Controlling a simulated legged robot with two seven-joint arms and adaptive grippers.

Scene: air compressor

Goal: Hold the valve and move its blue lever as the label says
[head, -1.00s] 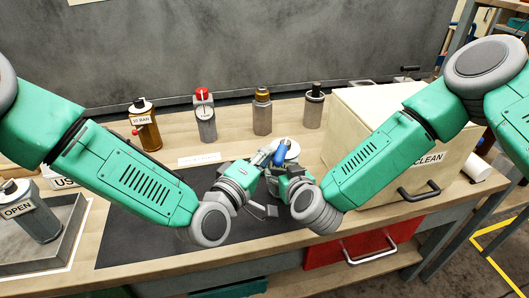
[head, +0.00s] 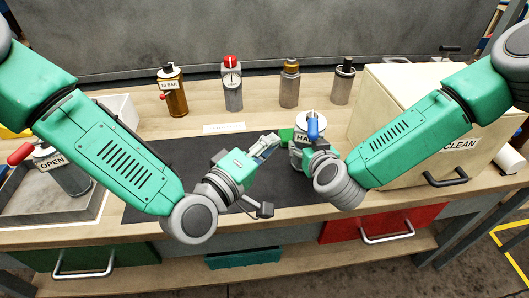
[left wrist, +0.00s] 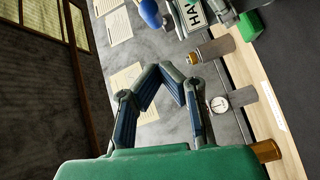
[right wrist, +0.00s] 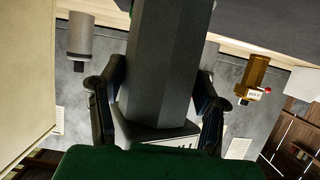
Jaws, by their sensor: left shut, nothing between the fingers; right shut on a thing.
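The valve (head: 298,124) has a round pale top, a grey body and a blue lever (head: 313,126) pointing toward me. Its label begins "HA"; the rest is hidden. My right gripper (head: 312,153) is shut on the valve body. In the right wrist view the grey body (right wrist: 168,60) stands between the fingers. My left gripper (head: 275,138) is shut and empty, left of the valve and apart from the lever. In the left wrist view its fingertips (left wrist: 160,72) meet, with the blue lever (left wrist: 150,13) and label (left wrist: 190,14) beyond them.
Another valve (head: 68,172) with a red lever and an "OPEN" label stands in a grey tray (head: 100,200) at left. Several bottles and canisters (head: 232,88) line the back. A beige "CLEAN" box (head: 390,140) is close on the right. The dark mat (head: 185,170) is mostly clear.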

